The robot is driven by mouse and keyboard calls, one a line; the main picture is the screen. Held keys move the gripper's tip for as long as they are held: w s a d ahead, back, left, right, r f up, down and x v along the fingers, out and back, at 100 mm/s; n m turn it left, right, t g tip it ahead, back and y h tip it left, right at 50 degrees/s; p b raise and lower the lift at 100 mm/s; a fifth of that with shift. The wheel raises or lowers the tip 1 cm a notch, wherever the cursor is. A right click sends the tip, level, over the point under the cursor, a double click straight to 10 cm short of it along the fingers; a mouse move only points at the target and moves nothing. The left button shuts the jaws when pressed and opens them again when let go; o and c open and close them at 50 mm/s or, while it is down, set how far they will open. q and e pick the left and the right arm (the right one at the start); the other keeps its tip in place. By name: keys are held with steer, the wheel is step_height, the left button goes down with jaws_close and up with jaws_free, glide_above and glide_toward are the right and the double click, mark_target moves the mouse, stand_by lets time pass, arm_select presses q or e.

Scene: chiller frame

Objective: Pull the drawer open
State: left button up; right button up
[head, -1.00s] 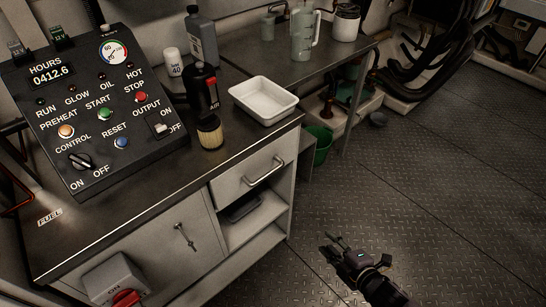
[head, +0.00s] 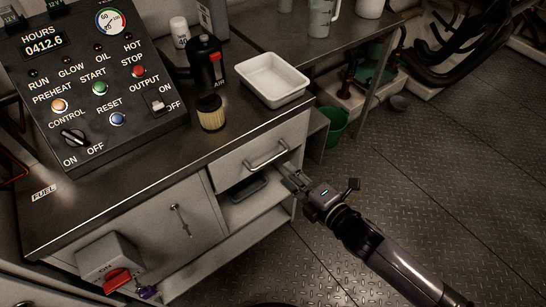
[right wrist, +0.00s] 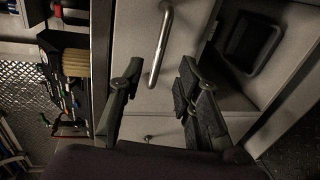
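The drawer (head: 236,165) is a pale grey front under the counter's right end and looks shut, flush with the cabinet. Its metal bar handle (head: 267,155) runs across the front. In the right wrist view the handle (right wrist: 165,35) stands upright in the picture, ahead of the fingers. My right gripper (head: 294,179) is just below and right of the handle in the head view. In the right wrist view my right gripper (right wrist: 160,75) has its fingers apart, with the handle's lower end between their tips in the picture. Contact cannot be told. My left gripper is not in view.
Below the drawer is an open shelf with a dark tray (head: 249,187). A cupboard door (head: 155,238) and a switch box with a red knob (head: 118,282) are to the left. A white tray (head: 272,80) stands on the counter above. Floor to the right is clear.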

mark_target(274, 160)
steer(key=x, duration=0.8)
steer(key=shift+w+a, duration=0.2)
steer(key=shift+w, duration=0.05)
steer(key=shift+c, duration=0.5)
jaws_close()
